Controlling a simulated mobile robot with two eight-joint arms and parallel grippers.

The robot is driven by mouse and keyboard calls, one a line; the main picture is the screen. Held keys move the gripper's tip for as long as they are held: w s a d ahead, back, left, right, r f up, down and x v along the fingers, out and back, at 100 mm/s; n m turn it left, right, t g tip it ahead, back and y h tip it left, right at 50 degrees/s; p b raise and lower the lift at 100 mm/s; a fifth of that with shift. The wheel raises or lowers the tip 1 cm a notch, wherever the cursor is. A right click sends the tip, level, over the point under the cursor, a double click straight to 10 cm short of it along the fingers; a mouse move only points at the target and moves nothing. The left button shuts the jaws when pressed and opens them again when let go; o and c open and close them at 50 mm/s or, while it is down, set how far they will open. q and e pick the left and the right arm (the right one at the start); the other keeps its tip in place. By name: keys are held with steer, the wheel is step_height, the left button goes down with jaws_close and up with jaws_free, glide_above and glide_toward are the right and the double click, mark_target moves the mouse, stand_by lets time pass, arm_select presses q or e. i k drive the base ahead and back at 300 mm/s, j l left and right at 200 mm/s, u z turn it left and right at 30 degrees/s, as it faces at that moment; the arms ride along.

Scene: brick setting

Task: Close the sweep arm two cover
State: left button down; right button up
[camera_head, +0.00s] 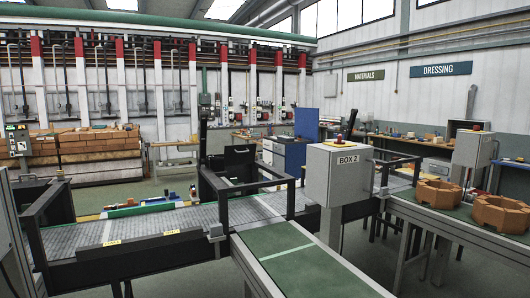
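A grey box labelled "BOX 2" (340,172) stands on a grey post beside the conveyor, right of centre. A small red and dark fitting sits on top of it. I cannot tell whether this box is the sweep arm two cover, or whether any cover is open. A dark frame (275,170) stands over the conveyor behind the box. Another dark frame (45,210) spans the conveyor's left end. A black panel or bin (238,160) stands at the conveyor's far side. Neither of my grippers can be seen.
The grey conveyor (180,217) runs across the middle. A green-topped belt (290,255) comes toward me. Brown octagonal blocks (438,193) lie on the right-hand line (455,225). A second grey box (473,150) stands far right. Green floor shows behind the conveyor.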

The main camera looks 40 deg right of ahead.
mark_target(234, 155)
steer(key=i+l+z, duration=0.1)
steer(key=i+z, duration=0.7)
steer(key=i+j+z, duration=0.2)
steer(key=i+z, duration=0.6)
steer(key=i+j+z, duration=0.15)
steer(key=z, duration=0.25)
steer(key=i+j+z, duration=0.25)
steer(key=z, duration=0.15)
